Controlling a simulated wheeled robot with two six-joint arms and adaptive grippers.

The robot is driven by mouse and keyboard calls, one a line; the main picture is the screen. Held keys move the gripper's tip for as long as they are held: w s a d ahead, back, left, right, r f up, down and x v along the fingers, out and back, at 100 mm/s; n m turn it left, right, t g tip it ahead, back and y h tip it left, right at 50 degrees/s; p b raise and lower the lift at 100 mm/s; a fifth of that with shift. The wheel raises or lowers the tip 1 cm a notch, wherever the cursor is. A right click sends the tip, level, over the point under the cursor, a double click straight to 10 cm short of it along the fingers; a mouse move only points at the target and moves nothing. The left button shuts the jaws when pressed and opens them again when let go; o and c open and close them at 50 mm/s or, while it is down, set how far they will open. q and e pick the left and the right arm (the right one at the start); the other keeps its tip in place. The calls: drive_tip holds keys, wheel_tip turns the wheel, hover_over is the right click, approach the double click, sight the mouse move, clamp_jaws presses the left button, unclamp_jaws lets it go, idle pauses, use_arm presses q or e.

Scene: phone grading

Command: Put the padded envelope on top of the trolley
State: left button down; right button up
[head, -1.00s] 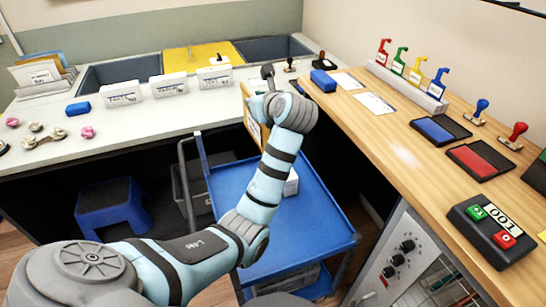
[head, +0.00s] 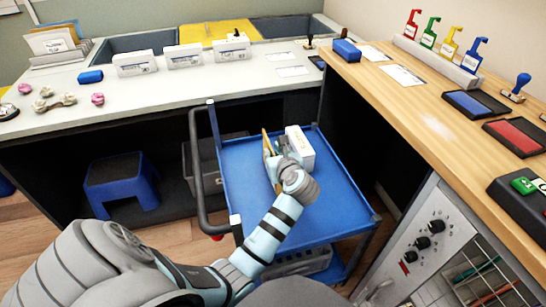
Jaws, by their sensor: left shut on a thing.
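The blue trolley (head: 340,192) stands in the gap between the two counters, with its grey handle at its left. My left gripper (head: 281,156) is over the trolley top and shut on the tan padded envelope (head: 267,146). The envelope is upright, seen nearly edge-on, and partly hidden by my gripper and wrist. It is low over the trolley top; I cannot tell whether its lower edge touches the surface. My right gripper is not in view.
A white box (head: 302,147) sits on the trolley, just right of my left gripper. The trolley's front and right are clear. A blue stool (head: 121,183) stands under the left counter. The wooden counter (head: 400,108) with stamps and ink pads borders the right.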

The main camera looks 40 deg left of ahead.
use_arm(q)
drive_tip(key=shift+f, duration=0.2)
drive_tip(key=c, duration=1.5)
unclamp_jaws()
drive_tip(key=shift+r, duration=0.1)
drive_tip(key=shift+d+r, duration=0.15)
drive_tip(key=shift+r, duration=0.1)
drive_tip(key=p+v, duration=0.2)
drive_tip(key=v, duration=0.4)
drive_tip(key=shift+s+d+r, duration=0.1)
drive_tip(key=shift+s+d, duration=0.35)
drive_tip(key=shift+d, duration=0.05)
